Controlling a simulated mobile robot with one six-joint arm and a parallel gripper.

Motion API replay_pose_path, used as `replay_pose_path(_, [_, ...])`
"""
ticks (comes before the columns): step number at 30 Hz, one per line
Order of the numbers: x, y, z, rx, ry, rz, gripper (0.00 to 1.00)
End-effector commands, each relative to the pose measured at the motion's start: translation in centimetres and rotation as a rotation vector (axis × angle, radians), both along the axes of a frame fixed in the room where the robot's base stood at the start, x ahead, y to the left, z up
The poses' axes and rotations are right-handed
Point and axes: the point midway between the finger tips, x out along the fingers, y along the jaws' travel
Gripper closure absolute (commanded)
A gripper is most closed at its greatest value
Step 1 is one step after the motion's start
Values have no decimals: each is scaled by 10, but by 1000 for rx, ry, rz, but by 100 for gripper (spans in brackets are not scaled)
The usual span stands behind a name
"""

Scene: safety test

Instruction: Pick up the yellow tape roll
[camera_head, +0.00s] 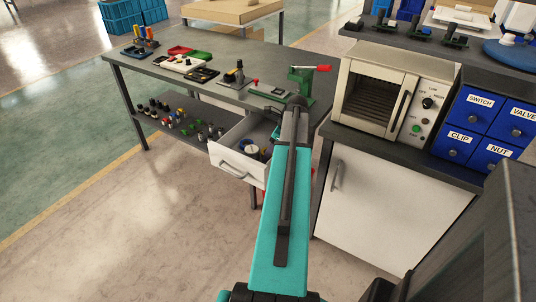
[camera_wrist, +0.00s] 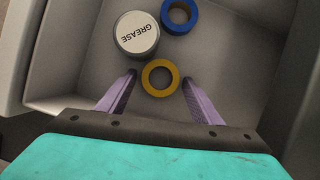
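The yellow tape roll (camera_wrist: 147,85) lies flat on the drawer floor, its hole facing up, in the wrist view. My gripper (camera_wrist: 158,82) is open above it, one finger to each side of the roll. Gaps show between the fingers and the roll, and nothing is held. In the head view, the open white drawer (camera_head: 230,168) sticks out below the workbench. My arm hides part of the drawer there, and I cannot make out my fingertips or clearly tell the yellow roll.
A grease tin (camera_wrist: 136,33) stands just beyond the yellow roll, very near it. A blue tape roll (camera_wrist: 179,16) is beside the tin. Drawer walls surround these things. A white cabinet (camera_head: 385,200) with an oven (camera_head: 372,85) on top stands right of the drawer.

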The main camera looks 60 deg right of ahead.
Motion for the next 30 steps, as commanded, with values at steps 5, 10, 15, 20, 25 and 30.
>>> replay_pose_path(5, [0, 0, 0, 0, 0, 0, 72])
replay_pose_path(10, [0, 0, 0, 0, 0, -1, 77])
replay_pose_path(15, [0, 0, 1, -1, 0, -1, 77])
replay_pose_path(20, [0, -1, 8, -1, 0, -1, 77])
replay_pose_path(25, [0, -1, 24, -1, 0, -2, 77])
replay_pose_path(30, [0, -1, 47, -2, -1, -1, 77])
